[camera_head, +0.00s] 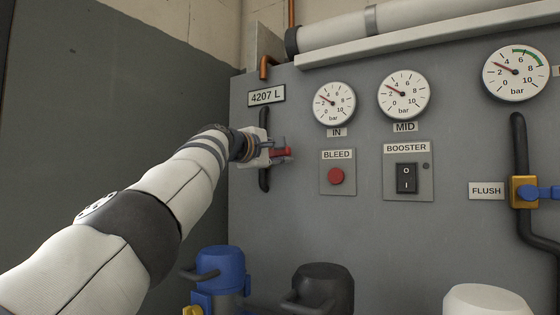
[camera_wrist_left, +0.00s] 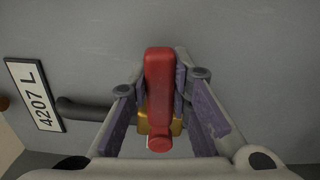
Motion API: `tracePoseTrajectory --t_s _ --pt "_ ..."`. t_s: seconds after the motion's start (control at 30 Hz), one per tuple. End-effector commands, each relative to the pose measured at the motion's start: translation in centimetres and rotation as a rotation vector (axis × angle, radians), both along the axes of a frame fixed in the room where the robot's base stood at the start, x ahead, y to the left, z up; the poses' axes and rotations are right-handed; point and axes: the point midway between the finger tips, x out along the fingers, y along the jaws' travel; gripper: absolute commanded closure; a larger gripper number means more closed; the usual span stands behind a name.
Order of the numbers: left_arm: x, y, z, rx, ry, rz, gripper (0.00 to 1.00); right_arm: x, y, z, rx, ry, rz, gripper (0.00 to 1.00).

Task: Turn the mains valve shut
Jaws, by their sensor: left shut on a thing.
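The mains valve's red lever (camera_head: 284,153) shows at the left of the grey panel in the head view, on a dark vertical pipe (camera_head: 265,180). My left gripper (camera_head: 272,149) is shut on it. In the wrist view the red lever (camera_wrist_left: 159,85) stands between the two fingers of the left gripper (camera_wrist_left: 160,88). Behind it is the brass valve body (camera_wrist_left: 160,122), partly hidden. The lever lies across the line of the pipe (camera_wrist_left: 85,107). My right gripper is not in view.
A counter reading 4207 L (camera_head: 266,96) is above the valve. To the right are the IN gauge (camera_head: 334,103), BLEED button (camera_head: 336,176), BOOSTER switch (camera_head: 406,178) and FLUSH valve (camera_head: 524,192). A blue capped unit (camera_head: 221,268) stands below the arm.

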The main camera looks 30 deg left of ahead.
Motion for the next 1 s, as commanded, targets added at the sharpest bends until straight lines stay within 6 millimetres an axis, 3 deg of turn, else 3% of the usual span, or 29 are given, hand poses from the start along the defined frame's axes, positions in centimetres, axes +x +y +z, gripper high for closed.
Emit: tracePoseTrajectory --t_s 0.03,0.3,0.83,0.87,0.9,0.93,1.0 --pt "0.2 0.0 -0.8 0.022 0.003 -0.001 1.0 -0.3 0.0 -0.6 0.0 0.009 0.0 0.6" --pt "0.1 0.0 -1.0 0.104 -0.006 0.001 1.0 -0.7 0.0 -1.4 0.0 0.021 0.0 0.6" --pt "0.0 0.1 -0.9 0.127 -0.01 0.003 1.0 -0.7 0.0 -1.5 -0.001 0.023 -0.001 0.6" --pt "0.0 0.1 -0.9 0.127 -0.01 0.003 0.77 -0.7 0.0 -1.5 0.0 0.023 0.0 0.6" --pt "0.0 0.1 -0.9 0.126 -0.01 0.003 0.68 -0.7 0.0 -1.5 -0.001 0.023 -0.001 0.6" --pt "0.0 0.1 -0.9 0.126 -0.01 0.003 0.61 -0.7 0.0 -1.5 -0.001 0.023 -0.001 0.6" --pt "0.0 0.1 -0.9 0.125 -0.01 0.003 0.6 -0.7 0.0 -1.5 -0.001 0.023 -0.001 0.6"
